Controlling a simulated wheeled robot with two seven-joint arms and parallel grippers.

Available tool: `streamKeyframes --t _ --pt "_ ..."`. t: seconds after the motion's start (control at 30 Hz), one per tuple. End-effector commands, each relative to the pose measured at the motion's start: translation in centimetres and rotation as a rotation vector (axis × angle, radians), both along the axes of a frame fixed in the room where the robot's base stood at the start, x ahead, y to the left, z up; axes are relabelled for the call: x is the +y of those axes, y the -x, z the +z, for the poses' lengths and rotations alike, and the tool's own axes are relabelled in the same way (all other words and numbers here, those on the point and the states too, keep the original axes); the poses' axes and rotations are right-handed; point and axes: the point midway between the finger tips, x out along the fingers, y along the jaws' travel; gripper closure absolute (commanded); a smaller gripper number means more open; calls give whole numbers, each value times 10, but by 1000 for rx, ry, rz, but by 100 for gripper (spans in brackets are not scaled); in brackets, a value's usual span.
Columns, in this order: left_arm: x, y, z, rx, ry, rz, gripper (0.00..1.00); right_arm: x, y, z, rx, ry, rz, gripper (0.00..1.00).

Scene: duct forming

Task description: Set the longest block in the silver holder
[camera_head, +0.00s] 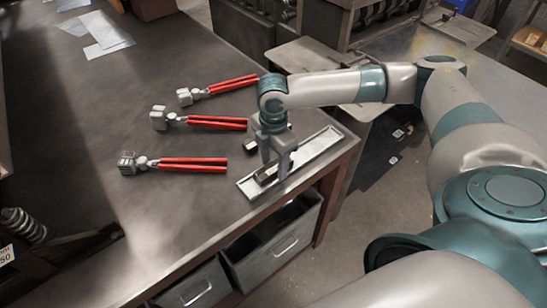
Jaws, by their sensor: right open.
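The silver holder (317,150) is a long, shallow tray lying at an angle near the table's right front corner. A dark block (264,177) lies in the holder's left part, lengthwise along it. My right gripper (275,168) points down over the holder, open, with its fingers close to this block. I cannot tell whether they touch it. Another dark block (250,146) lies on the table just behind the holder, partly hidden by my gripper. The hidden part keeps me from comparing the blocks' lengths. My left gripper is not in view.
Several red-handled tools (193,164) lie on the table left of the holder. Papers (104,32) lie at the far left. Grey drawers or bins (273,250) sit under the table's front edge. The table's left middle is clear.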

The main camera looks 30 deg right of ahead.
Motion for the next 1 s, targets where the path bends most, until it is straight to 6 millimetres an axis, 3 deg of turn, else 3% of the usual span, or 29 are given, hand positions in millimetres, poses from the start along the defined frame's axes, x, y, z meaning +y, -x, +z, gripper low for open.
streamKeyframes --t 0.17,0.37,1.0 --pt "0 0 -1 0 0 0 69 0 -1 5 -1 -1 -1 50" --pt "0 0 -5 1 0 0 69 0 -1 25 -4 -1 0 50" --pt "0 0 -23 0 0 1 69 0 -1 147 -6 0 0 50"
